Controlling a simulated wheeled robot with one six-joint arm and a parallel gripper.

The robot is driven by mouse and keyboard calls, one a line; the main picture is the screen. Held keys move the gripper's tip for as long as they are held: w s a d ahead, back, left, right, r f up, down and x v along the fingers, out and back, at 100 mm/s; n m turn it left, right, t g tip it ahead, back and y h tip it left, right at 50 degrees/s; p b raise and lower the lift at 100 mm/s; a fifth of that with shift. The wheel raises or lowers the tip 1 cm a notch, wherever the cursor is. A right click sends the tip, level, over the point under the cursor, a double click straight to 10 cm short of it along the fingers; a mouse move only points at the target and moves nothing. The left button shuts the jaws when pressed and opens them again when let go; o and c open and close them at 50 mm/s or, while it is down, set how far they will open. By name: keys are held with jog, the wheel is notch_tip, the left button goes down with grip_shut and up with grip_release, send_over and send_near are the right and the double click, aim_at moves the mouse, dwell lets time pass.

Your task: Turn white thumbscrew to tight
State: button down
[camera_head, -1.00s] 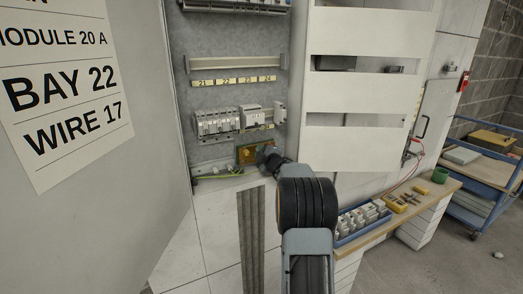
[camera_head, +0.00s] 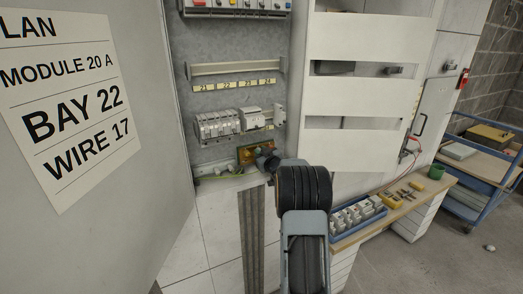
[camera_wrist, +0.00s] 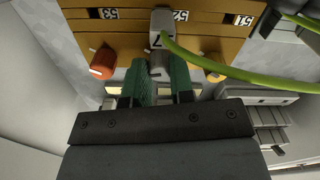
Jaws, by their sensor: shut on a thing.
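The white thumbscrew (camera_wrist: 159,70) shows in the wrist view as a pale grey-white piece between the green fingertips of my gripper (camera_wrist: 164,78). My gripper is shut on it, and the fingers hide most of it. It sits at the position labelled 52 on a brass-coloured terminal block (camera_wrist: 125,27). In the head view the same block (camera_head: 245,155) is at the cabinet's bottom, and my gripper (camera_head: 262,157) reaches it from the right. Its fingertips are too small there to make out.
An orange-red knob (camera_wrist: 103,63) with a white mark is left of my fingers, under label 53. A yellow knob (camera_wrist: 214,74) is to the right, partly hidden. A green-yellow wire (camera_wrist: 235,73) crosses close above the right finger. A blue tray (camera_head: 357,222) lies on the bench.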

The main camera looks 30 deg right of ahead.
jog(key=m+p, duration=0.2)
jog(key=m, duration=0.2)
jog(key=shift+m+p, duration=0.9)
jog(key=shift+m, duration=1.3)
jog(key=c, duration=1.3)
grip_release()
jog(key=shift+o, duration=0.2)
jog(key=s+a+b, duration=0.2)
jog(key=s, duration=1.1)
jog(key=shift+s, duration=0.4)
